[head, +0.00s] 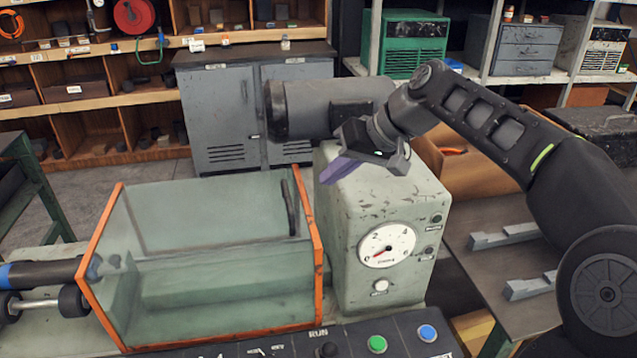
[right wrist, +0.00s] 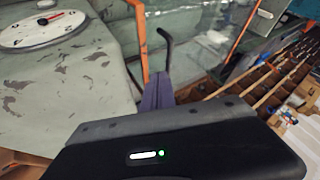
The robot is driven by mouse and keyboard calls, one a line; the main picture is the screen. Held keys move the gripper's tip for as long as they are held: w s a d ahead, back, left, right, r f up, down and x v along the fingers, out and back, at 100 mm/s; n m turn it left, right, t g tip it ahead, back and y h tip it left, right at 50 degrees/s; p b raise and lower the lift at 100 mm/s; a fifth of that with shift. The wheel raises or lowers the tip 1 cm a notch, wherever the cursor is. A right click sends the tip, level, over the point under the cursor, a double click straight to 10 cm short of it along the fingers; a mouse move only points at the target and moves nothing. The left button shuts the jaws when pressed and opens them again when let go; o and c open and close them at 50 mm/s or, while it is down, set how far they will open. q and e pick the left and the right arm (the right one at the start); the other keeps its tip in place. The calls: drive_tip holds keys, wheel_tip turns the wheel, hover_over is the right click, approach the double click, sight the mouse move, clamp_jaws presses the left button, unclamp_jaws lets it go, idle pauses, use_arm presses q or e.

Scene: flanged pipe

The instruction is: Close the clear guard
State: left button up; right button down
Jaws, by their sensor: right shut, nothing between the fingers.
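The clear guard (head: 215,285) is a see-through box with orange edges at the left of the head view. A dark curved handle (head: 290,208) stands near its right end. In the right wrist view the handle (right wrist: 166,50) rises just beyond my fingertips, beside an orange edge (right wrist: 141,40). My right gripper (head: 334,172) has purple fingers, shut and empty, above the left top of the grey-green machine housing (head: 345,230). It points left toward the handle, and I see a gap between them in the head view. My left gripper is not in view.
The housing carries a dial (head: 387,245) and buttons. A panel with a green button (head: 376,344) and a blue button (head: 427,333) runs along the front. A dark pipe (head: 45,272) lies on rollers left of the guard. A grey cabinet (head: 225,110) stands behind.

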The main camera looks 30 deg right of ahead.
drive_tip(key=p, duration=0.1)
hover_over(305, 219)
wheel_tip(305, 219, down, 7)
drive_tip(key=shift+s+f, duration=0.1)
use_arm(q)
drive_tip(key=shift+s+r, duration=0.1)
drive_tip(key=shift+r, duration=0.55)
